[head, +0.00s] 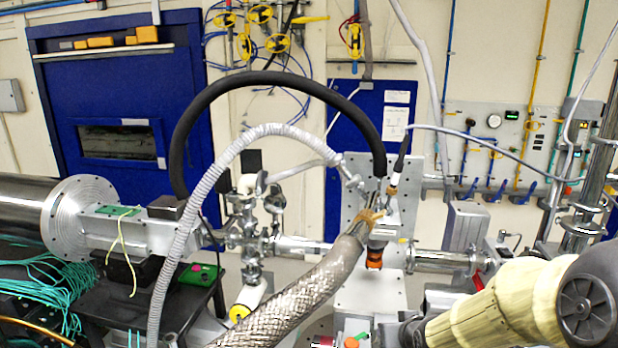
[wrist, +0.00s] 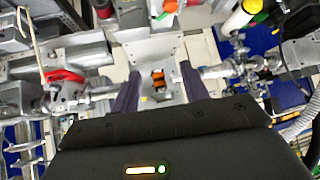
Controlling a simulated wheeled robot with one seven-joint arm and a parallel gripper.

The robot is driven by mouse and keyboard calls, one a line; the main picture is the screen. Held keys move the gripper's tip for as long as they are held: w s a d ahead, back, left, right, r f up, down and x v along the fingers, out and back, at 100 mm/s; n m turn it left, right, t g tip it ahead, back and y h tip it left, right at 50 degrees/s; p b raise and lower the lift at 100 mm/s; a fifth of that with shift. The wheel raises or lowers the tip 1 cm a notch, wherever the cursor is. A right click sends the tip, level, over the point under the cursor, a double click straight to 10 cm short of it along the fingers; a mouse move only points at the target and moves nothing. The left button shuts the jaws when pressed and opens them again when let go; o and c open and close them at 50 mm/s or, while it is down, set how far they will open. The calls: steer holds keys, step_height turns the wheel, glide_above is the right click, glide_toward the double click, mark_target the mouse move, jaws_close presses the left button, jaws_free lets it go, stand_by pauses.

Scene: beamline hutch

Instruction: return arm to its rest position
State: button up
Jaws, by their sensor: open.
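My arm (head: 510,305) reaches in from the lower right of the head view, with a cream sleeve and a dark round joint. My gripper (wrist: 160,72) shows in the wrist view, its two dark fingers spread apart with nothing held between them. Beyond the gap between the fingers lies an orange and black fitting (wrist: 158,84) on a pale plate, apart from the fingers as far as I can tell. I cannot make out the gripper's fingers in the head view.
A thick braided hose (head: 305,295) crosses the front middle. A black hose (head: 270,78) and a ribbed grey hose (head: 190,225) arch over the beam pipe. A flanged pipe (head: 75,218) stands left. A valve panel (head: 500,150) is on the back wall at right.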

steer(key=s+a+f+g+b, duration=0.1)
steer(key=s+f+g+b, duration=0.1)
steer(key=s+f, duration=0.3)
steer(key=s+a+f+g+b, duration=0.2)
steer(key=s+f+g+b, duration=0.1)
steer(key=s, duration=0.6)
step_height(320, 180, down, 2)
steer(key=shift+s+a+f+g+h+b, duration=0.15)
steer(key=shift+s+g+h+b, duration=0.2)
steer(key=shift+g, duration=0.35)
steer(key=shift+s+a, duration=0.1)
steer(key=shift+c, duration=1)
